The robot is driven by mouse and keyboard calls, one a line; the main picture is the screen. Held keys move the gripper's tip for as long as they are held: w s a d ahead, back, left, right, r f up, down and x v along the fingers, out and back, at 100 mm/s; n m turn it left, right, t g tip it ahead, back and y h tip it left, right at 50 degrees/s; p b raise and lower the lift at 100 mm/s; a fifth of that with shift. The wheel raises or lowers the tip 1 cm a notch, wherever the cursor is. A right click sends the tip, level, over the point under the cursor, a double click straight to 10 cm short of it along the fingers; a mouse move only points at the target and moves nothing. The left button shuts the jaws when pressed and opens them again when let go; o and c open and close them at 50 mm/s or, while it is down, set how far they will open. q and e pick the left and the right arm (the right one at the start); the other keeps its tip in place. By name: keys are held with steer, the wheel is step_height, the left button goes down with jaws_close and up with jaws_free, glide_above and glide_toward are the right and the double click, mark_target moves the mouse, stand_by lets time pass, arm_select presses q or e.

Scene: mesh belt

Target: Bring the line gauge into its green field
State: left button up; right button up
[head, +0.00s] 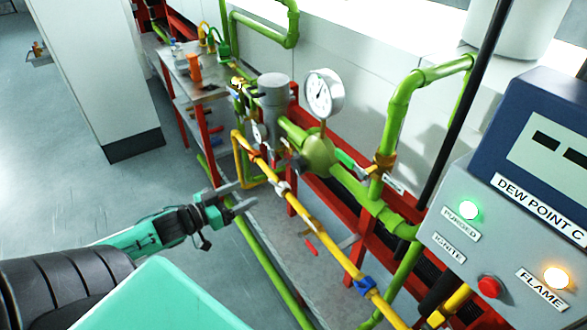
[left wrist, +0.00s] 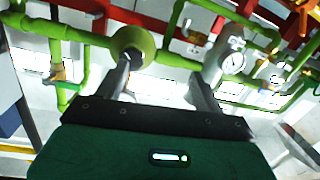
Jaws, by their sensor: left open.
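A large round gauge (head: 322,93) with a white dial stands on a short stem above the rounded green regulator body (head: 319,155) on the green pipe line. Its dark needle shows, but its scale and any green field are too small to read. A smaller dial (head: 260,133) sits left of it, below the grey cylinder; a small dial also shows in the left wrist view (left wrist: 233,63). My left gripper (head: 243,196) is open and empty, in front of the yellow pipe and apart from the gauge. In the left wrist view the green body (left wrist: 132,42) shows beyond one finger.
A yellow pipe (head: 318,232) with a blue fitting runs between my left gripper and the green line. A grey panel (head: 455,240) with a lit green lamp, red button and lit amber lamp stands at right. A tool bench (head: 190,72) is behind. Floor at left is free.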

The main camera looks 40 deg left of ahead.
arm_select(q)
steer(key=m+h, duration=0.1)
steer(key=h, duration=0.1)
glide_toward(295, 168)
steer(key=p+x, duration=0.1)
steer(key=x, duration=0.6)
steer(key=shift+w+d+r, duration=0.15)
steer(key=shift+w, duration=0.05)
steer(key=shift+p+x, duration=0.4)
steer(key=shift+x, duration=0.65)
arm_select(e)
steer(key=shift+d+r, duration=0.2)
steer(key=shift+r, duration=0.7)
steer(key=shift+a, duration=0.1)
arm_select(q)
steer(key=c, duration=1)
arm_select(e)
steer(key=shift+a, duration=0.15)
